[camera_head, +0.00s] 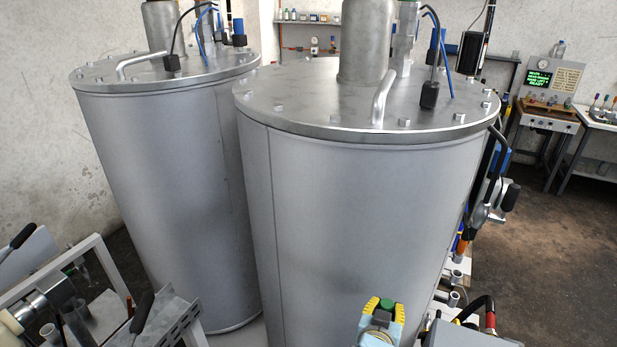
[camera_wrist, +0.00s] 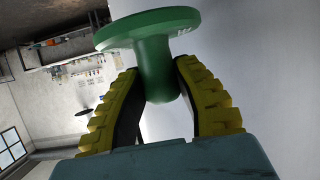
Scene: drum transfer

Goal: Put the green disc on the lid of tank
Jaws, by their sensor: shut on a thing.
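In the wrist view, my gripper (camera_wrist: 158,95) is shut on the stem of the green disc (camera_wrist: 150,28). The disc is a flat round flange on a thick green stem. In the head view, my gripper (camera_head: 387,309) is low at the bottom, in front of the nearer tank, with a bit of the green disc (camera_head: 387,303) between its yellow fingers. The nearer grey tank (camera_head: 350,215) is upright, and its metal lid (camera_head: 310,97) is well above my gripper. The second tank (camera_head: 165,165) stands behind it to the left, with its own lid (camera_head: 100,72).
Each lid carries a handle, such as the nearer one (camera_head: 384,97), a thick central pipe (camera_head: 364,40), bolts and cables. A metal frame (camera_head: 150,315) stands at the lower left. Instruments stand on benches (camera_head: 550,118) at the right. Open floor (camera_head: 560,250) lies at the right.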

